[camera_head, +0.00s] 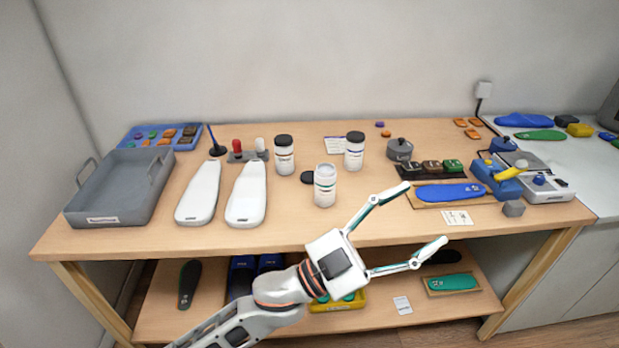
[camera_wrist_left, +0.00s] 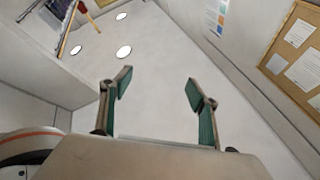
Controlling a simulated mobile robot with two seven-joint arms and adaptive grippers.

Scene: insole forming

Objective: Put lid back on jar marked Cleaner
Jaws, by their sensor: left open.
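An open white jar (camera_head: 325,186) without a lid stands upright near the middle of the table; its label is too small to read. A dark round lid (camera_head: 307,177) lies flat on the table just behind and left of it. Two similar jars wear black lids: one (camera_head: 284,156) behind left, one (camera_head: 354,152) behind right. My left gripper (camera_head: 424,215) is open and empty, in front and to the right of the open jar, with fingers spread toward the right. Its open fingers also show in the left wrist view (camera_wrist_left: 157,85), facing wall and ceiling. My right gripper is not in view.
A grey tray (camera_head: 120,189) and two white shoe forms (camera_head: 246,197) stand on the left. A grey pot (camera_head: 399,150), stamp blocks (camera_head: 432,168) and a blue insole (camera_head: 447,192) are on the right. The table front before the open jar is fairly clear.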

